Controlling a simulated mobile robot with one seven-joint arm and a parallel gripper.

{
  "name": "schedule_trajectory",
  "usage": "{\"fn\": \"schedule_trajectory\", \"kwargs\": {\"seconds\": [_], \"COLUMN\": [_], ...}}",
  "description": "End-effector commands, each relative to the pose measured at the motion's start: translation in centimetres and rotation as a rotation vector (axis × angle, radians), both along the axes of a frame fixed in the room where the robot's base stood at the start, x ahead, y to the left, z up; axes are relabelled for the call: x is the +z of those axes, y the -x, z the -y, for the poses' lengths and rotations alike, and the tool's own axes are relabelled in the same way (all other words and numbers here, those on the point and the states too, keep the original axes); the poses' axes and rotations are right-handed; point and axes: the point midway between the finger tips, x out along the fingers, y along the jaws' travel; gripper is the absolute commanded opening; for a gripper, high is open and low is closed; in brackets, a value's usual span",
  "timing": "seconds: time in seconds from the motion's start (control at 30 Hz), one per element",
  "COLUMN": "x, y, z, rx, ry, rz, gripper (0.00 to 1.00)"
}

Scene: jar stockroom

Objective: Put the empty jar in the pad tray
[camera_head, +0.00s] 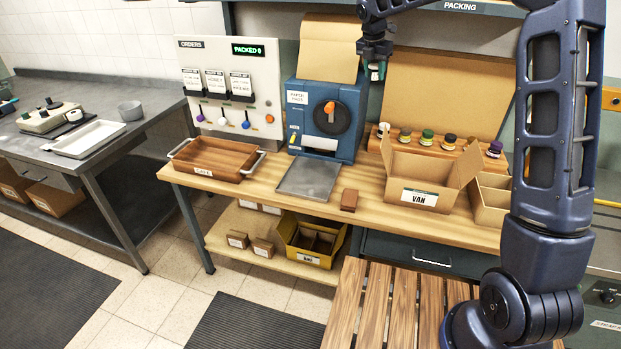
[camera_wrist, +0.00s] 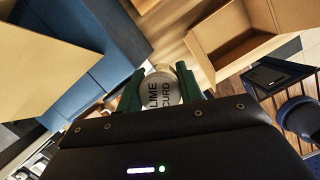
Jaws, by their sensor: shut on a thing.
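My gripper (camera_head: 375,68) is raised above the bench, just right of the blue machine. It is shut on a small jar (camera_head: 375,72) with a pale part and some green showing. In the wrist view a round pale top reading "LIME CURD" (camera_wrist: 160,91) sits between the green fingers of my gripper (camera_wrist: 158,92). I cannot tell whether this jar is empty. A flat grey metal tray (camera_head: 308,180) lies bare on the bench in front of the blue machine. I cannot read a name on it, so I cannot tell whether it is the pad tray.
A blue machine (camera_head: 323,115) stands behind the grey tray. A wooden tray (camera_head: 215,158) is at left, and an open box marked VAN (camera_head: 419,195) at right. Several jars stand in a wooden rack (camera_head: 425,147) behind that box. A pale tray (camera_head: 88,139) sits on the left counter.

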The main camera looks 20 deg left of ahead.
Motion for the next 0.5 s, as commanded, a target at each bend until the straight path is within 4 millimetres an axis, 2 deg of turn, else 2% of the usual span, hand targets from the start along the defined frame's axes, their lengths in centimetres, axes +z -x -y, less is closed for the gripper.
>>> {"fn": "schedule_trajectory", "kwargs": {"seconds": [0.03,0.3,0.5], "x": [-0.1,-0.1,-0.2], "y": [1.0,6.8,11.3], "z": [-2.2,-11.8,-17.5], "rx": [0.020,0.101,0.149], "ry": [0.000,0.000,0.001], "rz": [0.001,0.007,0.012], "gripper": [0.14,0.14,0.14]}}
